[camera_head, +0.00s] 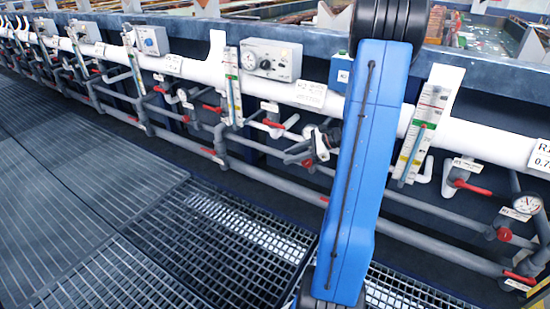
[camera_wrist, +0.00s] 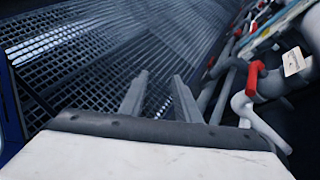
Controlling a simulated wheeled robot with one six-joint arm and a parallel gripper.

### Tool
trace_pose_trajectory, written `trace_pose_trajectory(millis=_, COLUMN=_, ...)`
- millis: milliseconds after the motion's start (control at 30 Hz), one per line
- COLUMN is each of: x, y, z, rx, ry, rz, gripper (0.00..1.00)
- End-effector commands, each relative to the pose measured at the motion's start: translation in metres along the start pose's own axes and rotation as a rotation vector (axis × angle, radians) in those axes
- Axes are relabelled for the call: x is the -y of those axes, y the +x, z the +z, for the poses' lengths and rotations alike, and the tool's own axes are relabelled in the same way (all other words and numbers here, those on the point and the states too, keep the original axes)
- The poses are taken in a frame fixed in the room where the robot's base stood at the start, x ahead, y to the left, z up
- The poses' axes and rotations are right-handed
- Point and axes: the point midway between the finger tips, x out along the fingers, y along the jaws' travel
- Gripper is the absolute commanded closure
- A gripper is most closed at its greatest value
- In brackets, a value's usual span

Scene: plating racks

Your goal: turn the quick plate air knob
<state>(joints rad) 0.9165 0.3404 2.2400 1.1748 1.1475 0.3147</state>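My gripper (camera_wrist: 160,75) shows in the wrist view with its two grey fingers apart and nothing between them. It is above the floor grating, left of a white pipe with a red handle (camera_wrist: 254,78). In the head view my blue arm crosses the rack and I cannot make out the gripper. Several red valve handles line the pipes, among them one at the right (camera_head: 472,187) and one at centre left (camera_head: 213,108). A grey control box (camera_head: 271,60) has a round black knob. Labels are too small to read, so I cannot tell which is the quick plate air knob.
A white pipe (camera_head: 480,137) runs along the tank front, with flow gauges (camera_head: 420,130) and grey pipes below it. A round pressure gauge (camera_head: 527,204) is at the right. Metal floor grating (camera_head: 215,240) lies clear in front of the rack.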

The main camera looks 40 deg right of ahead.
Motion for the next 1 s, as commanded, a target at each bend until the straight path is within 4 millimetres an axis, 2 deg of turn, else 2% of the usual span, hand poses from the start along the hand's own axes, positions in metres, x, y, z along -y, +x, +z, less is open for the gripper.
trace_pose_trajectory(millis=200, x=-0.018, y=0.007, z=0.031, rx=-0.024, ry=-0.101, rz=0.065, gripper=0.7)
trace_pose_trajectory(millis=533, x=-0.047, y=0.013, z=0.072, rx=-0.061, ry=-0.256, rz=0.159, gripper=0.7)
trace_pose_trajectory(millis=733, x=-0.06, y=0.015, z=0.087, rx=-0.076, ry=-0.319, rz=0.198, gripper=0.7)
trace_pose_trajectory(millis=1000, x=-0.065, y=0.015, z=0.092, rx=-0.082, ry=-0.344, rz=0.212, gripper=0.7)
